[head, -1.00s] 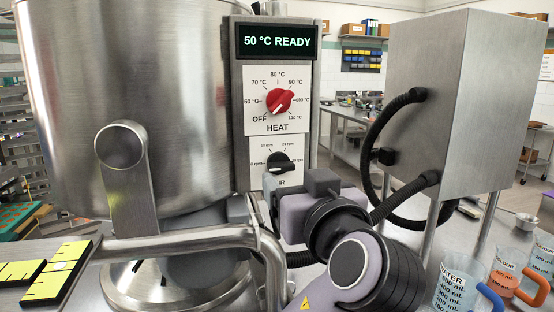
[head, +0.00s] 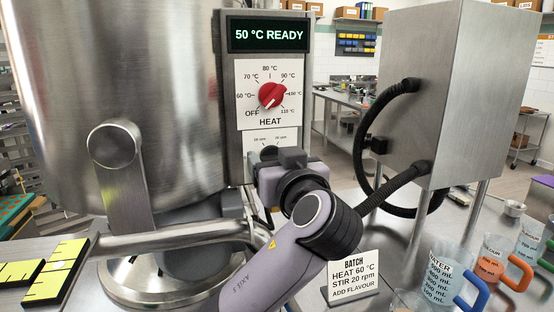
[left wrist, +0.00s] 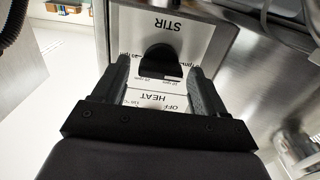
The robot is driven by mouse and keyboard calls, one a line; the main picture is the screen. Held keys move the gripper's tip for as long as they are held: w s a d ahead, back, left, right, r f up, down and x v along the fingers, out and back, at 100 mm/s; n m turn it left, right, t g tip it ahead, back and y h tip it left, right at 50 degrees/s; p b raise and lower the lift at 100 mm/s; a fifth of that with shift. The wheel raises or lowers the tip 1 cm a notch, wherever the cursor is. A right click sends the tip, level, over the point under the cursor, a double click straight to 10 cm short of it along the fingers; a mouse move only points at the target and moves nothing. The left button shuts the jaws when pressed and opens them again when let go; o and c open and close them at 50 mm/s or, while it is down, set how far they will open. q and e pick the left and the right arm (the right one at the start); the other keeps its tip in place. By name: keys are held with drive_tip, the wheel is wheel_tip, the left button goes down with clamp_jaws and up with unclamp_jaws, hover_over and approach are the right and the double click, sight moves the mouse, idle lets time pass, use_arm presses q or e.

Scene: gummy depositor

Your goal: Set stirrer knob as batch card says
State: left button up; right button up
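The stirrer knob (left wrist: 160,62) is black and sits on the white STIR dial plate (left wrist: 190,40), upside down in the left wrist view. In the head view my left gripper (head: 270,160) hides the knob; only the top of its plate (head: 271,142) shows. In the left wrist view the open fingers stand on either side of the knob, with gaps between. The knob's pointer setting cannot be read. The batch card (head: 352,278) stands on the bench and reads HEAT 60 °C, STIR 20 rpm, ADD FLAVOUR. My right gripper is not in view.
The red HEAT knob (head: 271,95) is above, its white mark pointing lower left near OFF. The display (head: 268,34) reads 50 °C READY. A steel kettle (head: 120,90) stands left, a steel box (head: 430,90) with black hoses right. Labelled jugs (head: 447,280) stand front right.

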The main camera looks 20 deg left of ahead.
use_arm(q)
drive_tip(key=c, duration=0.9)
drive_tip(key=shift+m, duration=0.4)
drive_tip(key=m, duration=1.5)
drive_tip(key=f+m, duration=0.1)
drive_tip(key=m, duration=0.7)
drive_tip(key=shift+w+d, duration=0.1)
drive_tip(key=shift+d, duration=0.15)
drive_tip(key=o, duration=1.1)
drive_tip(key=shift+r, duration=0.1)
